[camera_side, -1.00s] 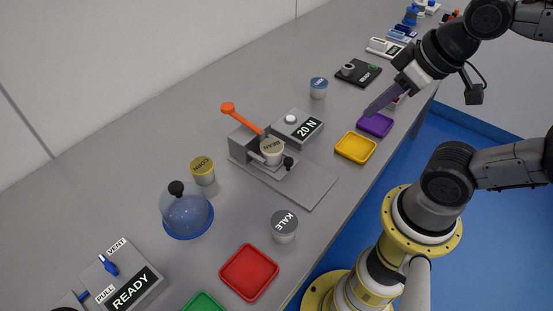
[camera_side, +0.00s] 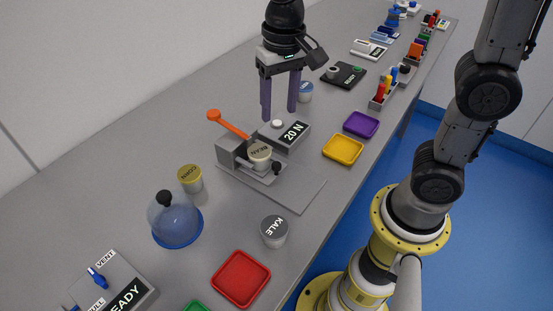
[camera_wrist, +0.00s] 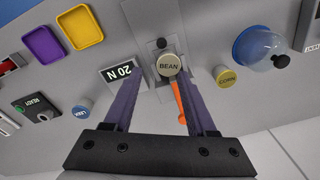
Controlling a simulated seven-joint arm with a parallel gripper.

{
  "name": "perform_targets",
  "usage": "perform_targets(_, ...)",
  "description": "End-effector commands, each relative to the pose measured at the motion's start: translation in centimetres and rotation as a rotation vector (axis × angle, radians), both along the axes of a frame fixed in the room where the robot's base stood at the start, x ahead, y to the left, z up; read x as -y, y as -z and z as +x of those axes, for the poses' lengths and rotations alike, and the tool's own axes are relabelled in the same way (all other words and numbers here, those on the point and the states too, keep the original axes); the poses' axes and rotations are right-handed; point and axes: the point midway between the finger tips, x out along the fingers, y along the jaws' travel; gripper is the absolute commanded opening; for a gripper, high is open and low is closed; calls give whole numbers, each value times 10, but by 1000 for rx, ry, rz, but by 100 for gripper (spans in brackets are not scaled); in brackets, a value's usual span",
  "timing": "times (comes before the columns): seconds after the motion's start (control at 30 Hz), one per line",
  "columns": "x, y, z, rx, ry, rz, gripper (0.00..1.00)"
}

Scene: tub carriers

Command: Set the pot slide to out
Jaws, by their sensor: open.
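The pot slide is a grey fixture with a flat track plate (camera_side: 302,196) and a black knob (camera_side: 277,168). A pot marked BEAN (camera_side: 259,154) sits in it at the plate's upper-left end, beside the knob. An orange lever (camera_side: 229,125) with a round end rises from the fixture's block to the upper left. A grey box reading 20 N (camera_side: 292,132) stands beside it. My gripper (camera_side: 279,114) is open and empty, pointing down behind the fixture, above the box area. In the wrist view the BEAN pot (camera_wrist: 168,66) and orange lever (camera_wrist: 179,102) show between and beyond the fingers.
Pots marked CORN (camera_side: 190,179) and KALE (camera_side: 274,231), a blue-lidded pot (camera_side: 305,92), and a clear dome (camera_side: 174,222) stand around the fixture. Yellow (camera_side: 343,150), purple (camera_side: 361,124) and red (camera_side: 240,279) trays lie near the front edge. Bench left of the lever is clear.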

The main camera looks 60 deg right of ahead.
Motion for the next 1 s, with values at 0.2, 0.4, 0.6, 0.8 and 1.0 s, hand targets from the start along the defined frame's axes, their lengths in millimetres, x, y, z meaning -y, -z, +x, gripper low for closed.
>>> perform_targets(0.2, -8, 19, 1, -48, -26, -10, 57)
perform_targets(0.4, -8, 45, 0, -49, -26, -11, 57)
perform_targets(0.6, -7, 85, 0, -51, -26, -11, 57)
perform_targets(0.8, -7, 122, 0, -49, -26, -11, 57)
perform_targets(1.0, -7, 145, 1, -45, -26, -10, 57)
